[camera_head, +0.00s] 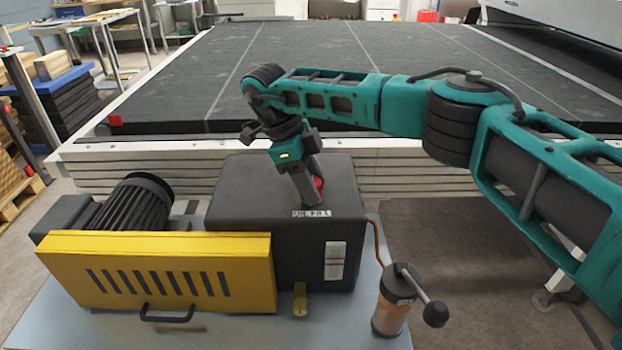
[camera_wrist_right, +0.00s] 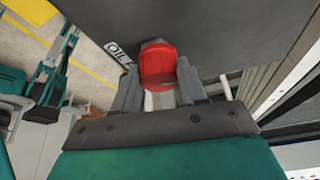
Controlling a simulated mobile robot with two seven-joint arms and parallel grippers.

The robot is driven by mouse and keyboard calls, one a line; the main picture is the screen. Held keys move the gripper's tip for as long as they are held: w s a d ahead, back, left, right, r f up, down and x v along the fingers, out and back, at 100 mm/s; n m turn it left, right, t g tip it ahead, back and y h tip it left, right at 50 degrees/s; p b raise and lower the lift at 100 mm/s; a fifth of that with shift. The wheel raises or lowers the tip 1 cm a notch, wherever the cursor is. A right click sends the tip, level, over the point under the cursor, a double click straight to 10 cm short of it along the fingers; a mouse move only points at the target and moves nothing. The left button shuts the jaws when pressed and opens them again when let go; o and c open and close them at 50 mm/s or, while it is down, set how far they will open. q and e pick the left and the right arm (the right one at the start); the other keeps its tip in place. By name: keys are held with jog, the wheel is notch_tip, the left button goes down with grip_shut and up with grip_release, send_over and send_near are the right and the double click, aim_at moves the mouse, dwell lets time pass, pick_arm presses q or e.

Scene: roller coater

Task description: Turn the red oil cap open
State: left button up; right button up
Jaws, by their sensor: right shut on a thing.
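The red oil cap (camera_head: 319,184) sits on top of the dark grey gearbox housing (camera_head: 240,200), just behind a small label (camera_head: 312,213). My right gripper (camera_head: 311,197) reaches down onto the cap from above, tilted, and hides most of it in the head view. In the right wrist view the red cap (camera_wrist_right: 158,66) shows at the tips of the two grey fingers (camera_wrist_right: 160,85), one on each side, and the gripper is shut on it. The cap's far side and the contact of the fingers are partly hidden.
A yellow slotted guard (camera_head: 160,255) and a black ribbed motor (camera_head: 135,212) stand left of the housing. A lubricator with a black lever (camera_head: 395,300) stands at the front right. A wide black conveyor bed (camera_head: 330,60) lies behind.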

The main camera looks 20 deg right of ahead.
jog(key=shift+n+t+h, duration=0.3)
jog(key=shift+n+t, duration=0.4)
jog(key=shift+n, duration=1.2)
jog(key=o, duration=1.1)
jog(key=shift+c, duration=0.2)
jog(key=s+v, duration=0.1)
jog(key=v, duration=1.2)
jog(key=shift+w, duration=0.4)
jog(key=shift+d, duration=0.1)
